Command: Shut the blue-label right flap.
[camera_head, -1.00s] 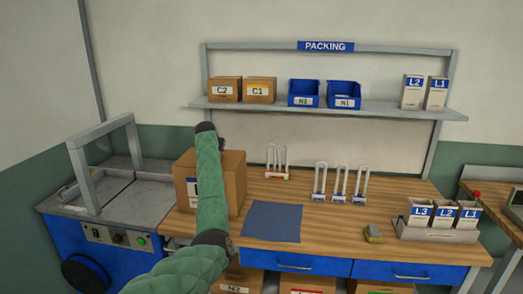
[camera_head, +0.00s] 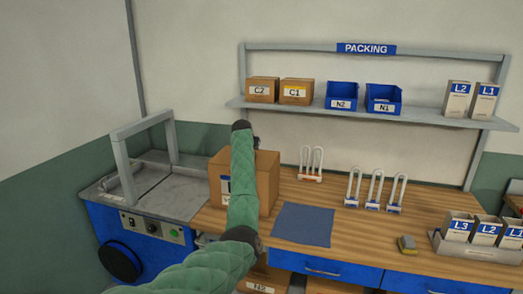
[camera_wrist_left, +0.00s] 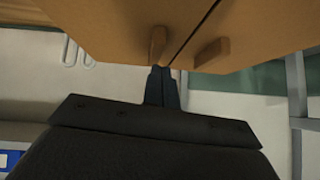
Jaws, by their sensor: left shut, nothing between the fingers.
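A brown cardboard box (camera_head: 267,185) stands on the bench, largely behind my left arm. Part of a blue-and-white label (camera_head: 225,184) shows on its front. My left gripper (camera_head: 256,142) is at the box's top in the head view, mostly hidden by my wrist. In the left wrist view its fingers (camera_wrist_left: 162,72) are shut and empty, close to the box's edge. Two brown panels (camera_wrist_left: 255,25) meet there along a dark, narrow seam, with a small tab (camera_wrist_left: 158,44) on one and another tab (camera_wrist_left: 212,53) on the other. I cannot tell contact or which flap is which. My right gripper is not in view.
A blue mat (camera_head: 303,225) lies right of the box. White looped racks (camera_head: 375,190), a yellow-grey item (camera_head: 407,244) and a tray of labelled cartons (camera_head: 470,249) stand farther right. A machine with a raised frame (camera_head: 140,131) adjoins the bench on the left.

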